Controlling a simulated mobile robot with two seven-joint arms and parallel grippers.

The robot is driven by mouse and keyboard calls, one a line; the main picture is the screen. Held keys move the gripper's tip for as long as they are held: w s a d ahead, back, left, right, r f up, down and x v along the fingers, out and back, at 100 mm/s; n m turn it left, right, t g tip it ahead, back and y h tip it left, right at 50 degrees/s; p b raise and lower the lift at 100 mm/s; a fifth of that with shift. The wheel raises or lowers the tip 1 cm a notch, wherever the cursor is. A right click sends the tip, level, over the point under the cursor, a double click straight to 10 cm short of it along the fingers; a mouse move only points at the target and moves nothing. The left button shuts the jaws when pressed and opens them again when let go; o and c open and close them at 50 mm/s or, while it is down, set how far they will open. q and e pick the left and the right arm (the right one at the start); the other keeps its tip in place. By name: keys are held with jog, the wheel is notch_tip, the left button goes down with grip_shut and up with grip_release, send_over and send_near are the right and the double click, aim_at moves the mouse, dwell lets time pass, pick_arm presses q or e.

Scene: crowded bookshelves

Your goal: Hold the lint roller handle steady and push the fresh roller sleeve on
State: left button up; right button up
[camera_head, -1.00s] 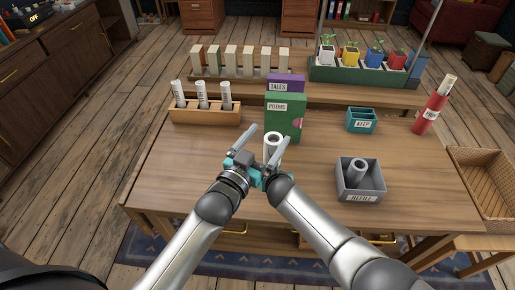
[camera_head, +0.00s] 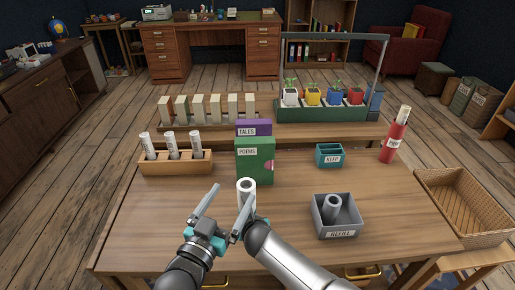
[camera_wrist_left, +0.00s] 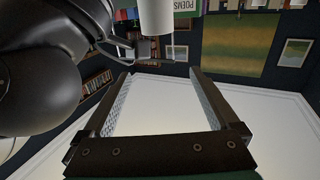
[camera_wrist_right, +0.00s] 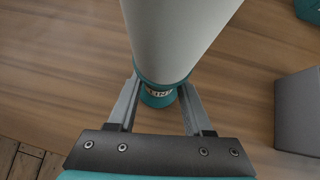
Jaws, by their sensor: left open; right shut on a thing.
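The lint roller stands upright over the table. Its teal handle (camera_wrist_right: 158,97), lettered LINT, is in my right gripper (camera_wrist_right: 160,88), which is shut on it. A white sleeve (camera_wrist_right: 172,35) sits above the handle's teal collar. In the head view the sleeve (camera_head: 246,190) shows an open top; its lower part is hidden behind a finger. My left gripper (camera_head: 234,192) is wide open and empty, just left of and nearer than the sleeve. The sleeve also shows at the top of the left wrist view (camera_wrist_left: 157,16), beyond the open fingers.
A grey REFILL bin (camera_head: 349,228) at right holds a grey-white tube (camera_head: 333,207). A green POEMS book (camera_head: 255,165) stands behind the sleeve. A wooden rack (camera_head: 172,164) holds several rolls. A teal KEEP box (camera_head: 329,155) and red canister (camera_head: 393,142) stand behind right. The left front tabletop is clear.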

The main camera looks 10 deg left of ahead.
pick_arm(q)
jog(key=w+d+f+n+g, duration=0.15)
jog(key=w+n+g, duration=0.6)
jog(key=w, duration=0.75)
notch_tip(320, 180, up, 5)
jog(key=g+y, duration=0.2)
jog(key=g, duration=0.8)
send_over(246, 188)
jog(key=shift+w+a+r, duration=0.15)
jog(key=shift+w, duration=0.05)
jog(key=shift+s+y, duration=0.3)
notch_tip(246, 188, down, 6)
jog(key=shift+s+f, duration=0.1)
jog(key=shift+f, duration=0.05)
jog(key=shift+w+f, duration=0.2)
jog(key=shift+f, duration=2.7)
jog(key=shift+c, duration=0.3)
